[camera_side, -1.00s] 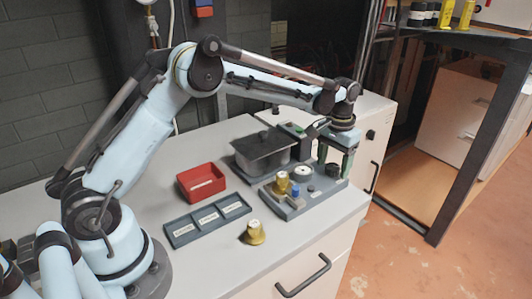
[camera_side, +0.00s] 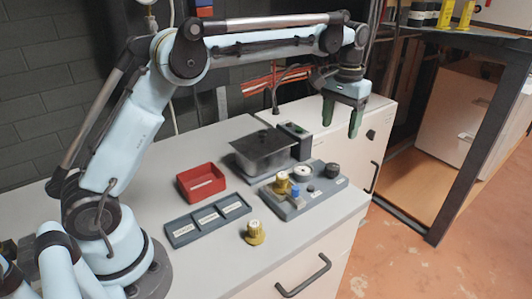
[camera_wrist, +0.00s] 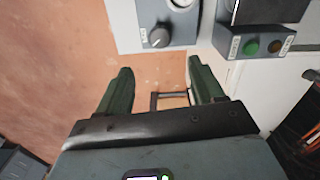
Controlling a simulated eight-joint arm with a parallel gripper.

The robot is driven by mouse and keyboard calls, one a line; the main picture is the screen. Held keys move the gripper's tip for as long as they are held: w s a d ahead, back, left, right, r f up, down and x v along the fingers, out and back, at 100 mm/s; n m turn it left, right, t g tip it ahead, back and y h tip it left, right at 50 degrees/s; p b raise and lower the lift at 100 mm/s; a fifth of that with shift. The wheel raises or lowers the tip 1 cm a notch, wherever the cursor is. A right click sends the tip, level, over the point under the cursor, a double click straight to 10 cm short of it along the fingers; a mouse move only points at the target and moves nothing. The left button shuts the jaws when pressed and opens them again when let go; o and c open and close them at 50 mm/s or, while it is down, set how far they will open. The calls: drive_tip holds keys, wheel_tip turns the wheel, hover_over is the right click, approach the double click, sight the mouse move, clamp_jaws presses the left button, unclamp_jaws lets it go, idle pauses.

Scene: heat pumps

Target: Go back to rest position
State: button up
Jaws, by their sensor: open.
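My gripper (camera_side: 356,118) is open and empty, raised in the air above and beyond the right end of the grey panel with knobs (camera_side: 309,205). In the wrist view, its two green fingers (camera_wrist: 156,88) are spread apart with only floor and a cabinet handle behind them. The panel carries a brass knob (camera_side: 281,183), a blue part (camera_side: 295,190), a white round knob (camera_side: 303,172) and a black knob (camera_side: 333,170). The black knob also shows in the wrist view (camera_wrist: 159,38). My fingers touch nothing.
A red bin (camera_side: 201,183), a grey labelled tray (camera_side: 207,220) and a loose brass part (camera_side: 254,233) stand on the worktop. A dark covered box (camera_side: 263,153) and a button box (camera_side: 295,139) stand behind the panel. A dark-framed bench (camera_side: 470,140) is at right.

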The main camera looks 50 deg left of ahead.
drive_tip(key=shift+r, duration=0.2)
drive_tip(key=s+r+t, duration=0.3)
drive_tip(key=s+r, duration=0.1)
drive_tip(key=s, duration=0.6)
drive_tip(key=s+a+f+m+t, duration=0.1)
drive_tip(key=s+f+t, duration=0.3)
drive_tip(key=s, duration=0.9)
wheel_tip(320, 180, down, 3)
drive_tip(key=shift+a+r, duration=0.2)
drive_tip(key=shift+a, duration=0.05)
